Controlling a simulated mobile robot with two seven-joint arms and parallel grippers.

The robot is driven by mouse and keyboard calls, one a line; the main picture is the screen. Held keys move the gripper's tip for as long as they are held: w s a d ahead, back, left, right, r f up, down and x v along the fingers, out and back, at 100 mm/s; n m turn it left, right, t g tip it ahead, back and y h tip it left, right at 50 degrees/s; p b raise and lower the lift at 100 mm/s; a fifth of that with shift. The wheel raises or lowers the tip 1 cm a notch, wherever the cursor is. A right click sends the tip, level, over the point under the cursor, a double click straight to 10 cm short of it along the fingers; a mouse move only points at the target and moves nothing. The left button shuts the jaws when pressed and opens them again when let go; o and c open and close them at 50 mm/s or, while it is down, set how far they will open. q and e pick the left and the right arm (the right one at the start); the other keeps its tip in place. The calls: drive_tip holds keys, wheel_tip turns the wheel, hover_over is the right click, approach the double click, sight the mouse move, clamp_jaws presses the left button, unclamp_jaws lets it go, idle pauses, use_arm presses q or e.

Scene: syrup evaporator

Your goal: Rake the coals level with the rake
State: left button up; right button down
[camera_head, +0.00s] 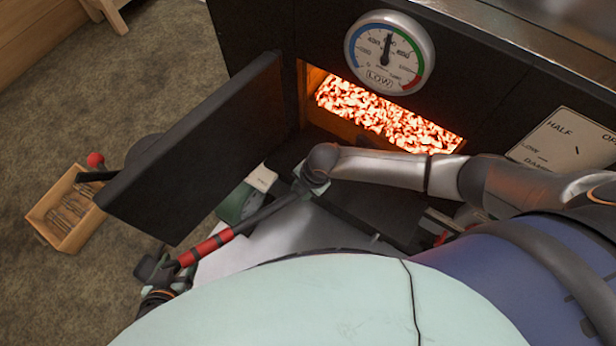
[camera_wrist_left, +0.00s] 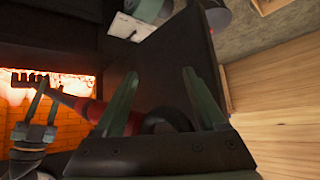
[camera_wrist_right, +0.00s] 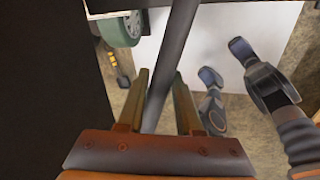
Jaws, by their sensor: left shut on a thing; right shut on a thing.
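The rake has a red grip (camera_head: 205,248) and a dark shaft (camera_wrist_right: 170,60). My left gripper (camera_head: 165,266) is shut on the red grip end, below the open door; its fingers also show in the left wrist view (camera_wrist_left: 163,100). My right gripper (camera_head: 308,183) is shut on the shaft in front of the firebox; the shaft passes between its fingers in the right wrist view (camera_wrist_right: 163,98). Orange-white glowing coals (camera_head: 385,115) fill the firebox opening. A dark toothed shape, seemingly the rake head (camera_wrist_left: 28,77), shows against the glow; the head view hides it.
The black firebox door (camera_head: 205,150) stands open at the left. A round gauge (camera_head: 389,55) marked LOW is above the opening. A wooden crate (camera_head: 50,225) with sticks sits on the floor at left. A green-and-white object (camera_head: 240,200) is below the door.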

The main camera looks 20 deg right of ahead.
use_arm(q)
drive_tip(key=shift+h, duration=0.7)
drive_tip(key=d, duration=0.3)
drive_tip(key=s+d, duration=0.1)
drive_tip(key=d, duration=0.1)
drive_tip(key=shift+d+f, duration=0.35)
drive_tip(key=shift+f, duration=0.05)
use_arm(e)
drive_tip(key=s+a+r, duration=0.2)
drive_tip(key=s+a, duration=0.7)
drive_tip(key=a, duration=0.3)
drive_tip(key=shift+s+a+r+t, duration=0.2)
drive_tip(key=shift+s+r+t, duration=0.05)
drive_tip(key=shift+t, duration=0.05)
